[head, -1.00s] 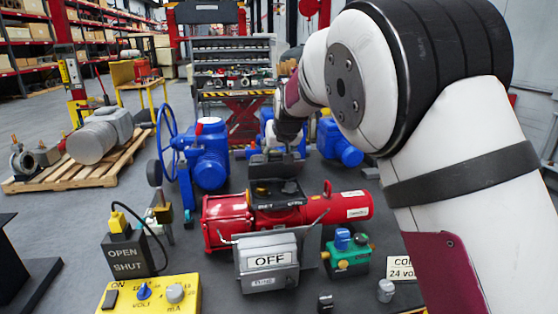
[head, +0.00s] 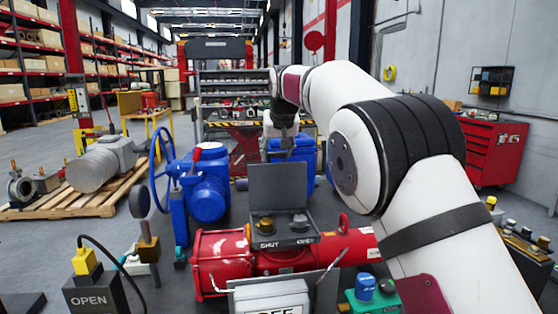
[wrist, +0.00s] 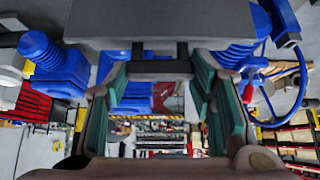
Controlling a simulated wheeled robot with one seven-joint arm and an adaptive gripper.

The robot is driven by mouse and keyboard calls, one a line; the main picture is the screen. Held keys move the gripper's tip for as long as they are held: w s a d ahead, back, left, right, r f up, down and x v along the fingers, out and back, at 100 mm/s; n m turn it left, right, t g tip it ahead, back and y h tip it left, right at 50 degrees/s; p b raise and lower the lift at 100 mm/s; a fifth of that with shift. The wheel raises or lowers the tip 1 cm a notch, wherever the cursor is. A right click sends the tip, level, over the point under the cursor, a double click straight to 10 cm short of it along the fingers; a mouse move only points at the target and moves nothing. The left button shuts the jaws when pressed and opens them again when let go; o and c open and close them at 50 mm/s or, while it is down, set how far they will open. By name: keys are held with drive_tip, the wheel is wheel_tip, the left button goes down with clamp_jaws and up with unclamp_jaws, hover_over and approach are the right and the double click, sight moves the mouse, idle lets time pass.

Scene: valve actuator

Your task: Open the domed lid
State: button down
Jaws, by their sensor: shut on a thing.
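The grey lid (head: 277,190) stands up steeply behind its dark control box (head: 284,238), on top of the red actuator (head: 222,262). Two round knobs show in front of it, above the words SHUT and OPEN. My gripper (head: 284,130) is just behind the lid's top edge, partly hidden by it. In the wrist view, a grey slab that looks like the lid (wrist: 160,18) crosses the top. A dark handle bar (wrist: 160,68) spans between the green-padded fingers of my gripper (wrist: 162,75), which are shut on it. Whether the lid is domed cannot be told here.
A blue valve with handwheel (head: 208,190) stands to the left, and more blue equipment (head: 292,152) behind the lid. A grey box (head: 270,300) stands in front of the red actuator. A red tool cabinet (head: 485,150) is at the right.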

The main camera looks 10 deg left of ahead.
drive_tip(key=shift+w+a+r+b, duration=0.1)
drive_tip(key=shift+w+b, duration=0.1)
drive_tip(key=shift+w, duration=0.25)
drive_tip(key=shift+w+a+b, duration=0.1)
drive_tip(key=shift+w+b, duration=0.05)
drive_tip(key=shift+w, duration=0.4)
drive_tip(key=shift+r, duration=0.1)
drive_tip(key=c, duration=0.7)
unclamp_jaws()
drive_tip(key=v, duration=1.1)
drive_tip(key=shift+s+d+r, duration=0.1)
drive_tip(key=shift+s+r, duration=0.1)
drive_tip(key=shift+s, duration=0.2)
